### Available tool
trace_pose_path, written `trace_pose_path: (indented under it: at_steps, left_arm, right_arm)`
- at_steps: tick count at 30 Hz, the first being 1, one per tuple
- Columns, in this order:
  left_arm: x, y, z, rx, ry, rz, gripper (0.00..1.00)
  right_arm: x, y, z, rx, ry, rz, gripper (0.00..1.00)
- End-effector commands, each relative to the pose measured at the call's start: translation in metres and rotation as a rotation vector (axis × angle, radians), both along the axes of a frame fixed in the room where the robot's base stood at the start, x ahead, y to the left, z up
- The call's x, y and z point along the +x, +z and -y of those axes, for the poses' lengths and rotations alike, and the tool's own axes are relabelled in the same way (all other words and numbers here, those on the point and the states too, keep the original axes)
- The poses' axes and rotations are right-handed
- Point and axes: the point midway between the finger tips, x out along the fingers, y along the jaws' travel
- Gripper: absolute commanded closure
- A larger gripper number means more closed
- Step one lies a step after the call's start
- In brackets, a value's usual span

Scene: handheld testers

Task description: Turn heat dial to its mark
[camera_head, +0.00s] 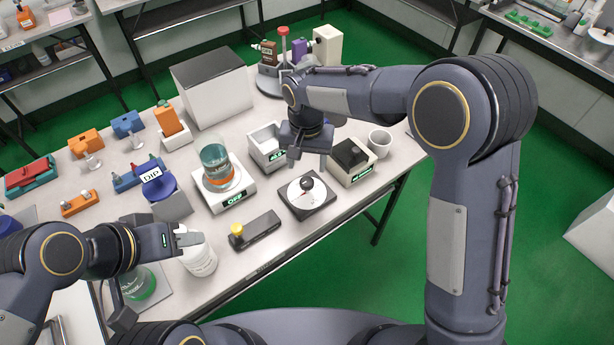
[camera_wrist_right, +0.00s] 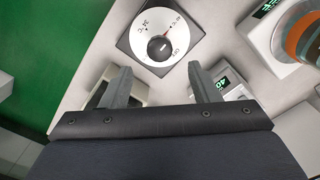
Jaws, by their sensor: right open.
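The heat dial (camera_head: 308,196) is a white disc with a black knob on a dark square base, near the table's front edge. In the wrist view the dial (camera_wrist_right: 163,46) lies beyond my fingertips, with printed temperature figures and a small red mark near its upper right rim; the exact knob pointing is too small to tell. My right gripper (camera_head: 308,158) is open and empty, behind and above the dial; its two fingers (camera_wrist_right: 160,78) point toward the dial without touching it. My left gripper (camera_head: 186,238) is at lower left beside a white bottle (camera_head: 199,258); its jaw opening is unclear.
A white heater (camera_head: 225,201) reading OFF bears a beaker (camera_head: 215,160) left of the dial. Boxes with green displays (camera_head: 266,150) (camera_head: 352,160) stand behind it. A dark bar with a yellow knob (camera_head: 237,230) lies to its left. A white cup (camera_head: 380,141) stands at right.

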Motion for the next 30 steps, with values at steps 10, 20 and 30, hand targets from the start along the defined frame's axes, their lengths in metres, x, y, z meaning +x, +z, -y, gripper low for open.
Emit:
trace_pose_path:
  at_steps: [10, 20, 30]
  left_arm:
    - [0.0, 0.003, 0.0, 0.0, 0.0, 0.0, 0.64]
    - [0.0, 0.003, 0.0, 0.0, 0.0, 0.0, 0.64]
    - [0.0, 0.003, 0.0, 0.0, 0.0, 0.0, 0.64]
  right_arm:
    - [-0.001, -0.054, 0.001, -0.001, 0.001, -0.005, 0.44]
    - [-0.001, -0.066, 0.001, 0.001, 0.001, -0.001, 0.44]
    - [-0.001, -0.066, 0.001, 0.001, 0.001, -0.002, 0.76]
